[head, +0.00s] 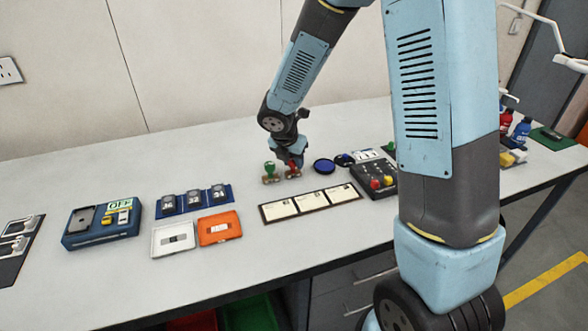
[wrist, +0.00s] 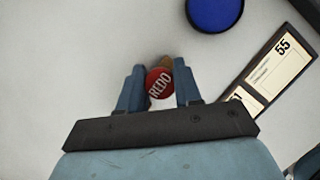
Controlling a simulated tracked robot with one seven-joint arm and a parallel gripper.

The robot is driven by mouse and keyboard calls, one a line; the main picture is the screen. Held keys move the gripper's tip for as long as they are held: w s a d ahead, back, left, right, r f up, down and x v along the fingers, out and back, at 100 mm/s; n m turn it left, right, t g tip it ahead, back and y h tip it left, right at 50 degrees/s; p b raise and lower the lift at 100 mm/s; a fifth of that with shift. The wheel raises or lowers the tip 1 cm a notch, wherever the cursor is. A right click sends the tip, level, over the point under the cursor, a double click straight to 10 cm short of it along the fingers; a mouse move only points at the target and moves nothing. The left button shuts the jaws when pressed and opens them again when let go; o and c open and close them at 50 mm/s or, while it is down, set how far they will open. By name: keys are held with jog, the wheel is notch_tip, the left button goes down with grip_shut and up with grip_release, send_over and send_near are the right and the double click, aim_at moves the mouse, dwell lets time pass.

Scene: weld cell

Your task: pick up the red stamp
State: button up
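The red stamp (head: 293,170) stands upright on the pale bench, right beside a green stamp (head: 269,171). In the wrist view its round red top, marked "REDO" (wrist: 159,83), sits between the two blue fingers. My gripper (head: 288,156) is straight above the red stamp, reaching down around its top. In the wrist view my gripper (wrist: 159,75) looks open, with a finger on each side of the stamp and only narrow gaps. The stamp's lower part is mostly hidden in the wrist view.
A blue round pad (head: 324,166) lies right of the stamps. A card strip (head: 311,203) lies in front, a dark button box (head: 374,179) further right. An orange tray (head: 220,228) and white tray (head: 173,238) are left. Bare bench lies behind the stamps.

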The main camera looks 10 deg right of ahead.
jog(key=c, duration=0.5)
jog(key=shift+r, duration=0.1)
jog(key=shift+r, duration=0.25)
notch_tip(320, 180, up, 2)
jog(key=shift+r, duration=0.25)
jog(key=s+r, duration=0.3)
jog(key=s, duration=0.1)
jog(key=s+r, duration=0.3)
jog(key=s, duration=0.2)
jog(key=s+r, duration=0.3)
jog(key=s, duration=0.2)
jog(key=shift+r, duration=0.4)
